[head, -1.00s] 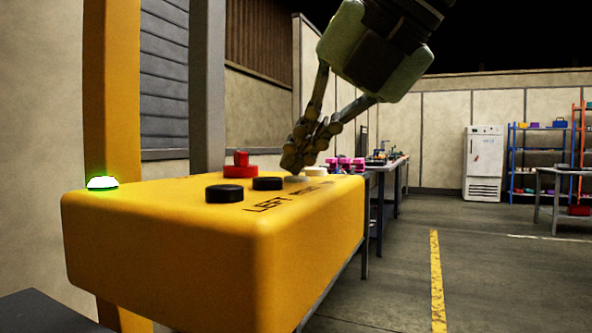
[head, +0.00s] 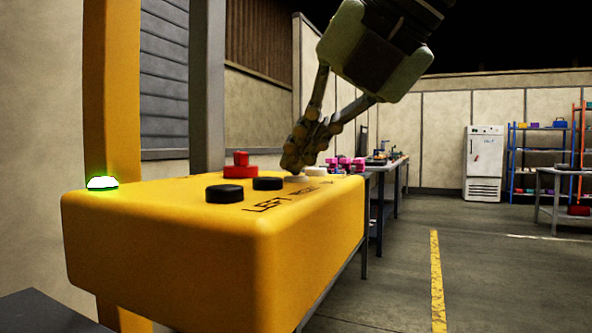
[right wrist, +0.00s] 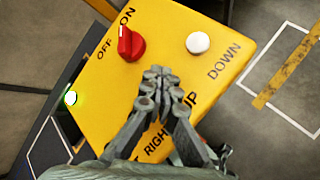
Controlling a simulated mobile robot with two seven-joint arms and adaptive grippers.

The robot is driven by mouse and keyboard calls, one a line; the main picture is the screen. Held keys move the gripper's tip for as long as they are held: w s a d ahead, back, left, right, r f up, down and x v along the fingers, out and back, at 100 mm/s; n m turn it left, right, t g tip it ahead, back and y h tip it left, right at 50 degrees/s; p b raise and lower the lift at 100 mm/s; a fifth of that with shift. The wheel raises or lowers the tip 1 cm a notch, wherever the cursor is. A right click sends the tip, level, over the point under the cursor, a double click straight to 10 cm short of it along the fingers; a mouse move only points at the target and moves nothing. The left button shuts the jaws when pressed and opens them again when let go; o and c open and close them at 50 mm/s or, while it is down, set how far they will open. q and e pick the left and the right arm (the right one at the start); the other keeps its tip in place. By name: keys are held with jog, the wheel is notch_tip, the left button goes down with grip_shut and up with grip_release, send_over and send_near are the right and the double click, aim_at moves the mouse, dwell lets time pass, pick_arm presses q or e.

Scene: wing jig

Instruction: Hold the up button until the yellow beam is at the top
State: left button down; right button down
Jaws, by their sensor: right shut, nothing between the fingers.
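The yellow control box (head: 210,235) carries a white button (head: 298,179) at the tips of my right gripper (head: 292,165). The gripper is shut and empty, points down, and its tips appear to touch that button. In the right wrist view the shut fingers (right wrist: 157,75) cover the button beside the UP label (right wrist: 190,100). The other white button (right wrist: 198,42), beside DOWN, is uncovered. A yellow upright (head: 112,90) stands behind the box; I cannot tell whether it is part of the yellow beam, and its top is out of frame. My left gripper is not in view.
Two black buttons, one at the front (head: 224,193), and a red knob (head: 240,166) share the box top. The knob shows between OFF and ON in the wrist view (right wrist: 131,43). A green lamp (head: 103,183) glows at the box's left.

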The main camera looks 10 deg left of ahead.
aim_at(302, 176)
dwell(0.4)
jog(key=shift+r+p, duration=0.4)
jog(key=shift+r, duration=0.45)
jog(key=shift+r, duration=0.1)
jog(key=shift+r+p, duration=1.5)
jog(key=shift+r, duration=0.9)
